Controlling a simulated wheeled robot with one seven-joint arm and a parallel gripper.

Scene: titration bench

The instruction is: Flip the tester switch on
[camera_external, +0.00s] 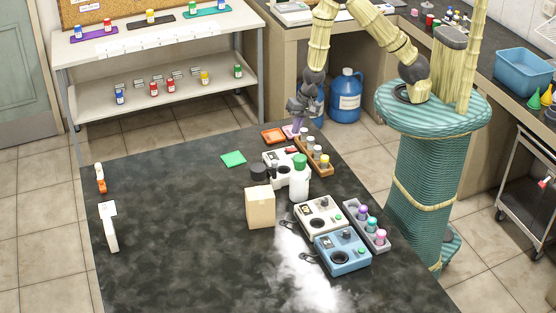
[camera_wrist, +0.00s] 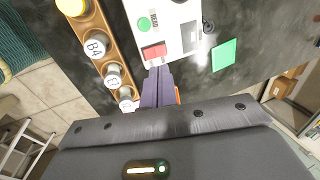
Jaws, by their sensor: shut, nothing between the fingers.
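A white tester (camera_external: 272,157) stands near the far right edge of the dark table. In the wrist view its panel (camera_wrist: 170,20) shows a red rocker switch (camera_wrist: 153,51), a round green button (camera_wrist: 143,24) and a grey window. My gripper (camera_wrist: 158,70) is shut and empty, its purple fingers pressed together. The fingertips are right at the near edge of the red switch; I cannot tell whether they touch it. The switch's on or off position is not clear. In the external view my gripper (camera_external: 292,132) is low at the tester's far end.
A wooden rack of capped vials (camera_external: 325,168) stands close beside the tester. The table's left half is mostly clear.

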